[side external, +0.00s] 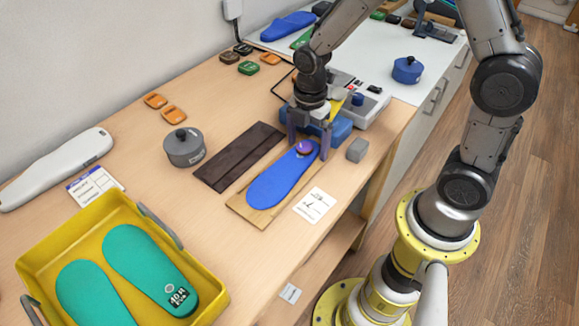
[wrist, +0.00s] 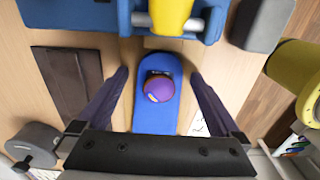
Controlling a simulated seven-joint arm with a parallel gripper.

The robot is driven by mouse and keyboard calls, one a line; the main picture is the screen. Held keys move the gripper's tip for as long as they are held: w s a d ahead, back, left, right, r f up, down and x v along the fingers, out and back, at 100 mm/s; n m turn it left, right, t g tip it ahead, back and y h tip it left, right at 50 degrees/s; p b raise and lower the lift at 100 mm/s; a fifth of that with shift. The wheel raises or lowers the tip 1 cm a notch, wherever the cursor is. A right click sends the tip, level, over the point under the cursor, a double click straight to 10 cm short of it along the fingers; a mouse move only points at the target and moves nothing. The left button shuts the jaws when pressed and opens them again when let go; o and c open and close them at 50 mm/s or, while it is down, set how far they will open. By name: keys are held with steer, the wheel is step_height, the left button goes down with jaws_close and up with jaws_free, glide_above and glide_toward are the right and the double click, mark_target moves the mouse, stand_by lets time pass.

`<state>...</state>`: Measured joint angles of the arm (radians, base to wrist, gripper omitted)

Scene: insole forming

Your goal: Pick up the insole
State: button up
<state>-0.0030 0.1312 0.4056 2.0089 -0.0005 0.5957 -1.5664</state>
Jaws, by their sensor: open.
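A blue insole (side external: 275,185) lies on a thin wooden board (side external: 245,212) on the workbench. A round purple object with a dark and orange mark (wrist: 158,88) sits on its far end. My gripper (side external: 308,152) is open over that end, pointing down. In the wrist view, one finger is on each side of the blue insole (wrist: 155,118), with a gap on both sides. I cannot tell how high the fingertips are. The gripper's body hides the near end of the insole there.
A blue and grey device (side external: 345,108) stands just behind the gripper, with a small grey block (side external: 357,150) beside it. A dark flat strip (side external: 238,157) and grey pot (side external: 184,147) lie to the left. A yellow tray (side external: 208,283) holds teal insoles at front left.

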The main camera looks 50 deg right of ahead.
steer(key=c, duration=1.4)
steer(key=shift+o, duration=0.2)
steer(key=shift+r, duration=0.15)
steer(key=shift+r, duration=0.6)
steer(key=s+r, duration=1.1)
steer(key=s, duration=0.3)
steer(key=shift+r, duration=0.25)
steer(key=shift+r, duration=0.15)
steer(key=shift+r, duration=2.35)
